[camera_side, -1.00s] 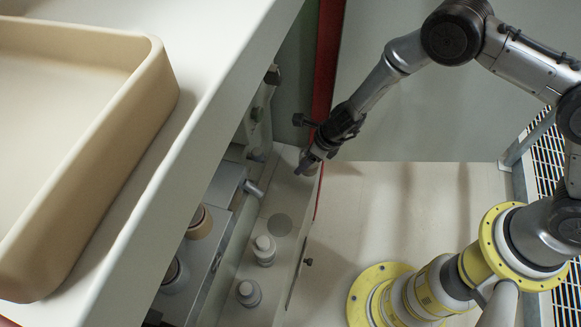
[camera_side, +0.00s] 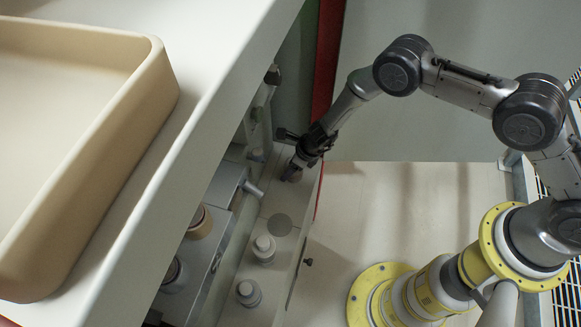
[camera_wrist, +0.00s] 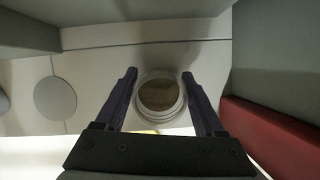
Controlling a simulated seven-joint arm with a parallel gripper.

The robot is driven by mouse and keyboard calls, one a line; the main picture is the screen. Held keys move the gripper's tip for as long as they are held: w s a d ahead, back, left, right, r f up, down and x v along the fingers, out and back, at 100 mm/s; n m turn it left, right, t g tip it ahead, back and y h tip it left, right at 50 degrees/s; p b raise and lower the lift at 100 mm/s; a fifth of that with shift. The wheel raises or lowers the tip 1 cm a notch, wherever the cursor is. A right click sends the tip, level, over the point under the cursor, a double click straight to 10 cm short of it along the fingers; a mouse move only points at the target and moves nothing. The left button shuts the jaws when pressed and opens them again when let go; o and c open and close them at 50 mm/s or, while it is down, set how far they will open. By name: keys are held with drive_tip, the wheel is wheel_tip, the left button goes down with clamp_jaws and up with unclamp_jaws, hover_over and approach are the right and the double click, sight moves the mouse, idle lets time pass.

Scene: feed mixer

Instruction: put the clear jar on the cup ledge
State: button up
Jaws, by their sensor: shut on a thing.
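My gripper (camera_side: 295,170) is at the far end of the narrow pale ledge (camera_side: 250,213), just beyond a flat grey disc (camera_side: 280,224) on it. In the wrist view my gripper (camera_wrist: 160,92) has its fingers on either side of a round jar (camera_wrist: 160,97) and is shut on it. The jar shows a pale ringed rim and a brownish inside. The grey disc also shows in the wrist view (camera_wrist: 56,98), left of the jar. Whether the jar touches the ledge, I cannot tell.
Two white-capped bottles (camera_side: 263,249) (camera_side: 247,293) stand on the ledge nearer the camera. A grey machine housing (camera_side: 207,250) lines the ledge's left side. A red post (camera_side: 326,65) rises behind my gripper. A large beige tray (camera_side: 120,130) fills the left.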

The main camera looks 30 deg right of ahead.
drive_tip(key=shift+f, duration=0.3)
drive_tip(key=o, duration=1.5)
drive_tip(key=shift+o, duration=0.2)
drive_tip(key=shift+s+d+r, duration=0.1)
drive_tip(key=shift+r, duration=0.55)
drive_tip(key=v, duration=1.1)
